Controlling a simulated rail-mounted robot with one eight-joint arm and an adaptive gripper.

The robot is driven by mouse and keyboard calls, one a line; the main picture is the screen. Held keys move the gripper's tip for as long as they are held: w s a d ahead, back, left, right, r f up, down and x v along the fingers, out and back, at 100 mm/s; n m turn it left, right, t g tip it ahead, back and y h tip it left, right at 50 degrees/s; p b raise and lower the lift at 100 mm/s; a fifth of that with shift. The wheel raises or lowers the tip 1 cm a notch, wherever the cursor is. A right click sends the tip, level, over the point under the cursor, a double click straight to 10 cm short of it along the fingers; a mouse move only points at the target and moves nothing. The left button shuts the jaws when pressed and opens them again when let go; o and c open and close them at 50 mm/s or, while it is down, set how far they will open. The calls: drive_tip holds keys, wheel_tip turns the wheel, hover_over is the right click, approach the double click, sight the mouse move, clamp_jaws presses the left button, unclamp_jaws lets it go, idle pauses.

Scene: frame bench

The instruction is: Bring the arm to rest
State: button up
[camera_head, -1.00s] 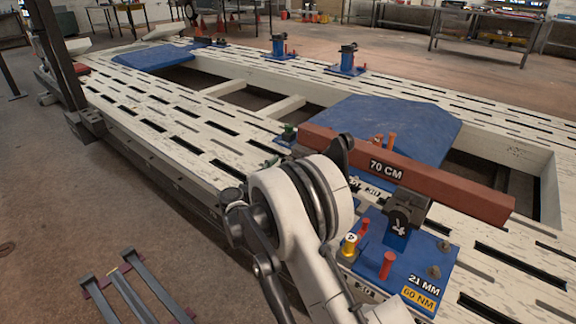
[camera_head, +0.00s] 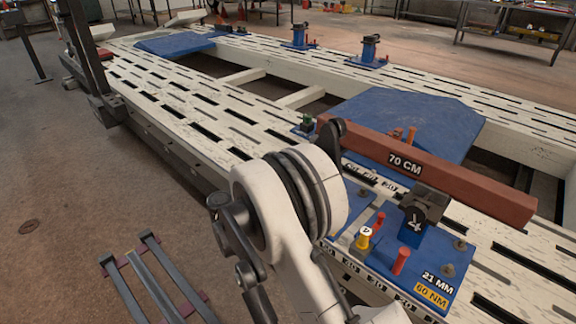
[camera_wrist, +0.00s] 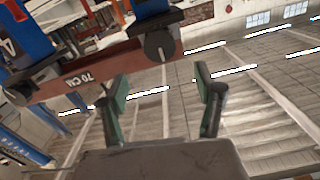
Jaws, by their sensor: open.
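My gripper shows in the wrist view (camera_wrist: 162,92), with its two green-padded fingers spread apart and nothing between them. Beyond the fingers in that view are the workshop ceiling and wall, and the picture looks upside down. In the head view my white and grey arm is folded in front of the near side of the frame bench (camera_head: 222,110); the fingers cannot be made out there. A long reddish-brown bar (camera_head: 440,178) marked 70 CM lies across a clamp (camera_head: 424,204) with a 4 on it. The bar also shows at the left of the wrist view (camera_wrist: 75,82), apart from the fingers.
A blue plate (camera_head: 425,265) with red and yellow pegs sits close right of my arm. A larger blue panel (camera_head: 410,125) lies behind the bar. Blue stands (camera_head: 369,52) are on the far rail. The floor at left (camera_head: 60,200) is mostly open, with a small grey rack (camera_head: 150,280).

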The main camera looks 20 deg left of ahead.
drive_tip(key=w+d+r+n+t+y, duration=0.15)
drive_tip(key=w+d+r, duration=0.25)
drive_tip(key=r, duration=0.7)
drive_tip(key=w+d+r+n+t+y, duration=0.1)
drive_tip(key=w+d+r+t+y, duration=0.15)
drive_tip(key=r, duration=0.75)
drive_tip(key=d+r+n+g+y, duration=0.1)
drive_tip(key=d+r+n+y, duration=0.5)
drive_tip(key=d+r, duration=0.6)
drive_tip(key=s+d+r+n+g+y, duration=0.15)
drive_tip(key=s+d+g, duration=0.35)
drive_tip(key=s+d, duration=0.65)
drive_tip(key=s+d+f+m+g+h, duration=0.2)
drive_tip(key=s+d+f+g+h, duration=0.15)
drive_tip(key=s+d+f, duration=0.75)
drive_tip(key=s+d+f+m+g+h, duration=0.2)
drive_tip(key=s+d+f+g, duration=0.4)
drive_tip(key=s+d, duration=0.85)
wheel_tip(320, 180, up, 17)
drive_tip(key=s+a+t+p, duration=0.1)
drive_tip(key=a+p, duration=0.1)
drive_tip(key=p, duration=1.6)
drive_tip(key=shift+f+t, duration=0.15)
drive_tip(key=shift+t, duration=0.2)
